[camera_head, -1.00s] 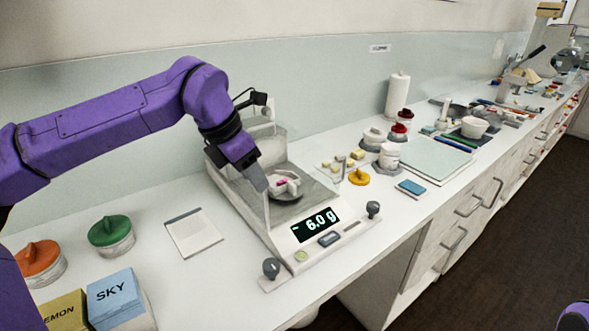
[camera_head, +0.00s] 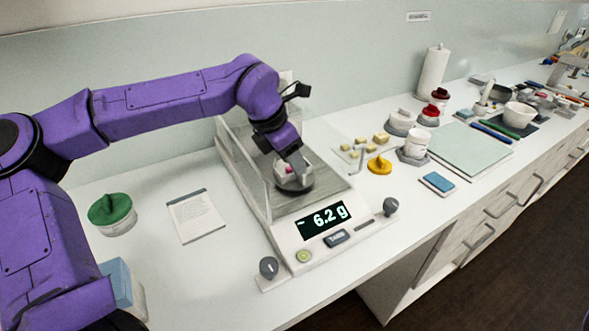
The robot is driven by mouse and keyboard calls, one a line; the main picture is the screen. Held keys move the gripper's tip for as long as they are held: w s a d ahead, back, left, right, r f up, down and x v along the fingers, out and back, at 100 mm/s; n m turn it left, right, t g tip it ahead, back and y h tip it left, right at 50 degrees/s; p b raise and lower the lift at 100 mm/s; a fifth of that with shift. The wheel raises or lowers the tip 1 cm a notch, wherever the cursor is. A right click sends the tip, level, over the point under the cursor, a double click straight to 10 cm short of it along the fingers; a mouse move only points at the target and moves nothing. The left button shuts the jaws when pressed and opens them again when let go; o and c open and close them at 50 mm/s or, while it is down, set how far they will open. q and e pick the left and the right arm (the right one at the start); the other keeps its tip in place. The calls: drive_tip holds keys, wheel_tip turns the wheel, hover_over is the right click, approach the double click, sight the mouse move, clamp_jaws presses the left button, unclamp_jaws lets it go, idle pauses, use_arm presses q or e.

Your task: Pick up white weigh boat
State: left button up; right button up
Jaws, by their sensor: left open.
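The white weigh boat (camera_head: 293,183) sits on the round dark pan of the balance (camera_head: 300,232), with a bit of pink showing in it. My left gripper (camera_head: 297,168) is open and reaches down over the weigh boat from above. Its fingers overlap the boat in the picture and hide part of it; I cannot tell whether they touch it. The balance display (camera_head: 325,219) shows 6.2 g. My right gripper is not in view.
The balance has clear shield walls (camera_head: 243,165) close to my left gripper. A yellow-lidded item (camera_head: 379,165), several small yellow blocks (camera_head: 380,139) and a white jar (camera_head: 416,143) stand to the right. A green-lidded jar (camera_head: 111,212) and a white card (camera_head: 196,215) lie left.

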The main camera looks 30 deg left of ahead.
use_arm(q)
drive_tip(key=x, duration=0.4)
drive_tip(key=shift+d+f+p, duration=0.1)
drive_tip(key=shift+f+p, duration=0.1)
drive_tip(key=shift+p, duration=0.1)
drive_tip(key=c, duration=0.6)
drive_tip(key=shift+c, duration=0.2)
